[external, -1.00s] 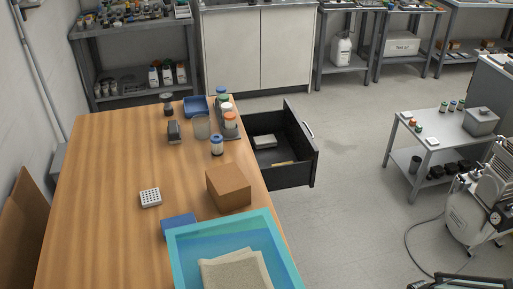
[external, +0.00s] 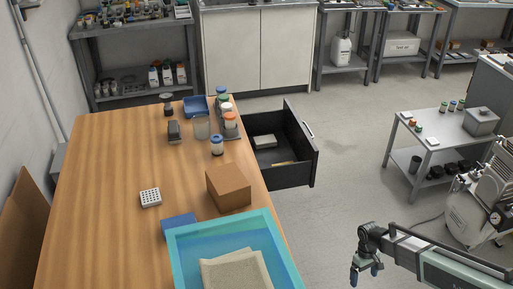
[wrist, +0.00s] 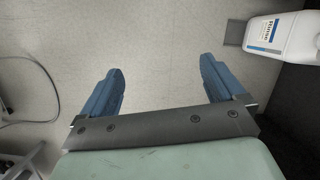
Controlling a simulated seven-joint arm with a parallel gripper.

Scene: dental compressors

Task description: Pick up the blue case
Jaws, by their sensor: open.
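A flat blue case (external: 178,225) lies on the wooden table in the external view, left of the brown box. The teal bin overlaps its lower part, so some of it is hidden. My gripper (external: 366,271) hangs over the floor to the right of the table, well apart from the case. It is open and empty. In the wrist view, its two blue fingers (wrist: 160,85) are spread over bare floor, and the case does not show there.
The teal bin (external: 285,254) holding a beige cloth stands at the table's front right edge. A brown box (external: 228,188) stands behind it. A white perforated block (external: 150,197) lies further left. An open black drawer (external: 285,175) juts out right of the table. The wrist view shows a white jug (wrist: 285,40).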

